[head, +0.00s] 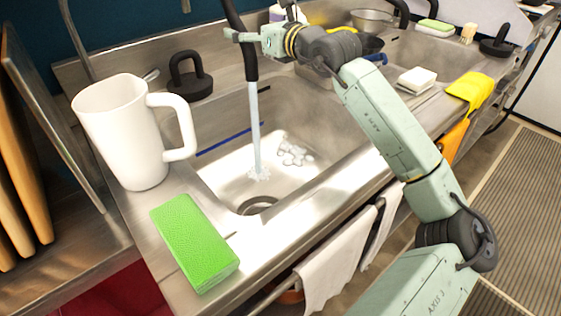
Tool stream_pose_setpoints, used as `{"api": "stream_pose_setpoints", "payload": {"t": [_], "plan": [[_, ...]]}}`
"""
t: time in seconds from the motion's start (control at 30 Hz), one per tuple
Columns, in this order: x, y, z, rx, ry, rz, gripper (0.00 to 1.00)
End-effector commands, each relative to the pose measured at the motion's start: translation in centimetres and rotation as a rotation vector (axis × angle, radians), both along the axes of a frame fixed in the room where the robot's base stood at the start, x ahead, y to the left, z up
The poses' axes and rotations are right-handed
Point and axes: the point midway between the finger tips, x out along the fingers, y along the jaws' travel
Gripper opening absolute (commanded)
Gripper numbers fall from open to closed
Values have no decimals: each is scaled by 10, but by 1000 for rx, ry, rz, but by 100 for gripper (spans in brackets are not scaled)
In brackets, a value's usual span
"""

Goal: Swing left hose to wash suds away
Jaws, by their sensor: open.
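The black hose (248,62) hangs down over the left sink basin (318,125). A stream of water (256,130) runs from its end into the basin, landing left of the suds. A small patch of white suds (295,151) lies on the basin floor, to the right of the stream and up from the dark drain (258,205). My gripper (242,35) is open at the hose, above its lower end. The hose overlaps the fingers in the picture; I cannot tell whether they touch it.
A white mug (120,130) and a green sponge (195,240) sit on the counter at the left. A black plug-like handle (188,80) stands behind the basin. Yellow gloves (470,88) and a white sponge (417,78) lie at the right. A towel (340,260) hangs in front.

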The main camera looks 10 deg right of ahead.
Motion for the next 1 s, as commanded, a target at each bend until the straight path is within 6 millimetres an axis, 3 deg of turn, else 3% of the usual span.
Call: {"api": "stream_pose_setpoints", "payload": {"t": [0.5, 1.0], "plan": [[16, -33, 0, 1, 1, -1, 93], [19, -38, 0, 0, 0, -1, 93]]}}
